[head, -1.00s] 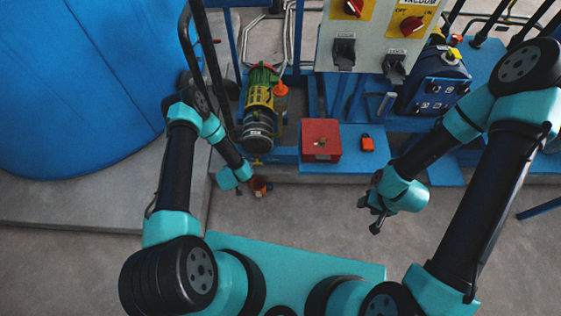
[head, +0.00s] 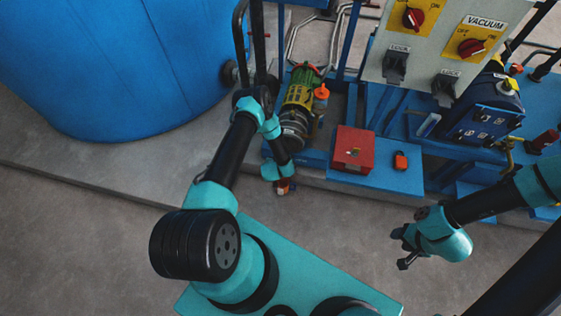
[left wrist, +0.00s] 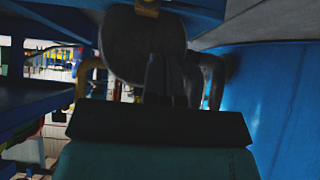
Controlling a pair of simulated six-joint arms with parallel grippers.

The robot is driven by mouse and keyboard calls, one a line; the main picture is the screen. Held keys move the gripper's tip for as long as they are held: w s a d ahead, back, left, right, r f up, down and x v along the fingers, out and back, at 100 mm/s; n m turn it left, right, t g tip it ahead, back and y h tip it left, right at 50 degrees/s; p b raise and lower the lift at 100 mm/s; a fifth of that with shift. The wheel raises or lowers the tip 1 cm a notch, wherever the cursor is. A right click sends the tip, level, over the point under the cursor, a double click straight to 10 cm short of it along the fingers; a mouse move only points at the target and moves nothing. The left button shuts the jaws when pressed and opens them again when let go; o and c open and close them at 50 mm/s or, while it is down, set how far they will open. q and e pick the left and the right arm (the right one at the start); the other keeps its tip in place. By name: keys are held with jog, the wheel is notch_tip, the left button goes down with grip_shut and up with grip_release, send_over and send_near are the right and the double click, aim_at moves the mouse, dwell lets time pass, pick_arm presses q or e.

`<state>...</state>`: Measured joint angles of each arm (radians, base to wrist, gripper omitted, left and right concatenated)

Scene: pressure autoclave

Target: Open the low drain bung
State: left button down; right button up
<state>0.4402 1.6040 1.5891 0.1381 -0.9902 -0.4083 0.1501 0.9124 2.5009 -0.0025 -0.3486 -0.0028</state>
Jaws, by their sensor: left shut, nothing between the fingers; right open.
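I cannot single out the drain bung with certainty. A small orange-brown fitting (head: 283,188) shows low at the front edge of the blue base in the head view, partly covered by my left wrist. My left gripper is at this fitting, its fingers hidden in that view. In the dark left wrist view, my left gripper (left wrist: 172,70) is shut and empty, in front of a large grey round face (left wrist: 145,40). A brass-coloured piece (left wrist: 148,7) shows at the top edge there. My right gripper (head: 401,248) is open and empty over bare floor, well away.
A yellow-green pump (head: 298,98) stands just behind my left forearm. A red box (head: 353,149) and an orange padlock-like piece (head: 401,161) sit on the blue base. A control panel (head: 430,50) stands behind. A big blue vessel (head: 110,60) is at left. The front floor is clear.

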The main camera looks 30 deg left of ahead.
pick_arm(q)
jog(key=w+a+f, duration=0.1)
jog(key=w+f, duration=0.4)
jog(key=f, duration=0.4)
jog(key=shift+a+f, duration=0.2)
jog(key=shift+a, duration=0.1)
jog(key=shift+a, duration=0.1)
